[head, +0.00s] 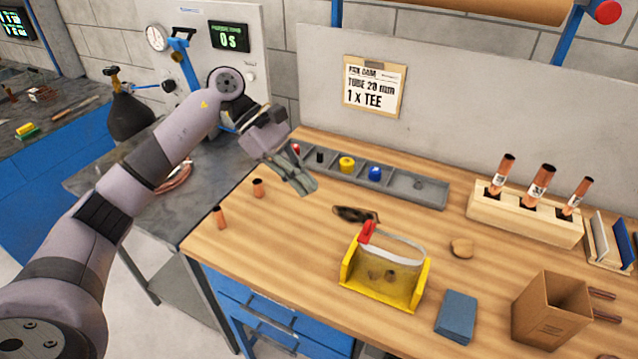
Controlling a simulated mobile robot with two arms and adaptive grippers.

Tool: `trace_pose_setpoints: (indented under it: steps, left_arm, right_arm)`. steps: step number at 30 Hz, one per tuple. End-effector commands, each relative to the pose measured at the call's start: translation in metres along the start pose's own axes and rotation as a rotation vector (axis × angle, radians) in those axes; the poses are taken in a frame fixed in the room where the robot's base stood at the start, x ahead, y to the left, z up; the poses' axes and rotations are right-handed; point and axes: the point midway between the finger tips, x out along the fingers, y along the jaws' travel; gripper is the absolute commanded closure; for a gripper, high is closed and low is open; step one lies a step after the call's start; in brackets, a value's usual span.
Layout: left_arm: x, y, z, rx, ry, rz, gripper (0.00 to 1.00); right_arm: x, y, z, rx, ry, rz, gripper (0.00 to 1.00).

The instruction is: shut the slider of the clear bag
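The clear bag (400,247) stands in a yellow holder (385,298) on the wooden bench, with its mouth spread open. A few small dark items show through the bag near its bottom. The red slider (367,233) is at the left end of the bag's mouth. My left gripper (302,184) is above the back left of the bench, up and left of the slider and apart from it. No object shows in it, but its fingers overlap at this angle, so I cannot tell whether they are open. My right gripper is out of view.
Behind are a grey parts tray (432,190) and a dark object (356,214). Right of the bag are a round tan piece (462,248), a blue block (456,314), a cardboard box (552,310) and a wooden tube rack (525,213). Two copper pieces (219,217) stand left.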

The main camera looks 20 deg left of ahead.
Motion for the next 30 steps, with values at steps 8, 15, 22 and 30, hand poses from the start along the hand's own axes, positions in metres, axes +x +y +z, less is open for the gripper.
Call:
trace_pose_setpoints:
  steps: [8,15,22,30]
  left_arm:
    - [0.058,-0.001,0.004,-0.002,-0.001,-0.006,1.00]
    - [0.091,-0.001,0.022,0.002,-0.001,-0.004,1.00]
    - [0.104,-0.001,0.029,-0.001,0.002,-0.002,1.00]
    - [0.105,0.000,0.029,-0.001,0.002,-0.001,1.00]
  right_arm:
    - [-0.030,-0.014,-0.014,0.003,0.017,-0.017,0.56]
    - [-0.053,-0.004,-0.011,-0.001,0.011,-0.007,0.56]
    - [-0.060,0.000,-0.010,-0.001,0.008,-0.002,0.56]
    - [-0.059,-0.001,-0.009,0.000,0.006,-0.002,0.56]
